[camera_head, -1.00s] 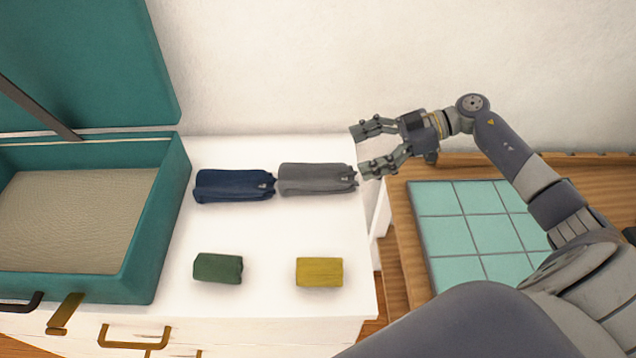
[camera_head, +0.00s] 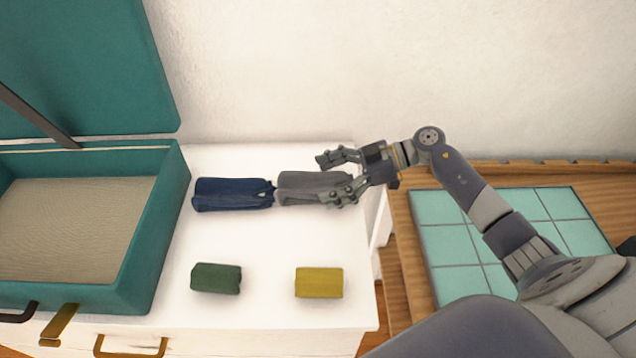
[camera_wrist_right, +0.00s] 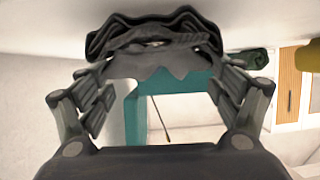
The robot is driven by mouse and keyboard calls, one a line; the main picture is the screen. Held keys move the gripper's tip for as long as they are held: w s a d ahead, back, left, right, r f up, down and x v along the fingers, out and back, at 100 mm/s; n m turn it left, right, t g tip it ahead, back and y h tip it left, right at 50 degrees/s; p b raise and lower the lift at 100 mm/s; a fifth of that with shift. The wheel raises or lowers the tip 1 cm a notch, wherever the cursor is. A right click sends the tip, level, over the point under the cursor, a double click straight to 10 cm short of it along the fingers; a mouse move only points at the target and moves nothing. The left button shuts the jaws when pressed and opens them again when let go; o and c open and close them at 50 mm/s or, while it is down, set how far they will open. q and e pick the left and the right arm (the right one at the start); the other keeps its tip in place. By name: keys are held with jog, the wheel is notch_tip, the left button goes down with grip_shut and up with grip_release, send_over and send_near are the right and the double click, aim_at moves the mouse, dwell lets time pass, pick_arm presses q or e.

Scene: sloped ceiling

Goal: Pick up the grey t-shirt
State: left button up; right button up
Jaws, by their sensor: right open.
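The folded grey t-shirt (camera_head: 300,185) lies on the white dresser top, end to end with a folded navy garment (camera_head: 232,194) on its left. My right gripper (camera_head: 330,176) is open at the right end of the grey t-shirt, its fingers overlapping that end in the head view. In the right wrist view the grey t-shirt (camera_wrist_right: 160,50) shows at the top between and beyond the two open fingers. I cannot tell if the fingers touch the cloth. My left gripper is not in view.
An open teal suitcase (camera_head: 150,230) stands on the left of the dresser (camera_head: 260,250). A green roll (camera_head: 216,279) and a yellow roll (camera_head: 319,282) lie in front. A wooden table with teal tiles (camera_head: 455,238) is at right; a wall is behind.

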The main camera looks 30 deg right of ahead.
jog(key=x, duration=0.2)
jog(key=shift+w+a+f, duration=0.1)
jog(key=shift+w+a, duration=0.05)
jog(key=shift+a, duration=0.1)
jog(key=c, duration=1.2)
jog(key=shift+c, duration=0.2)
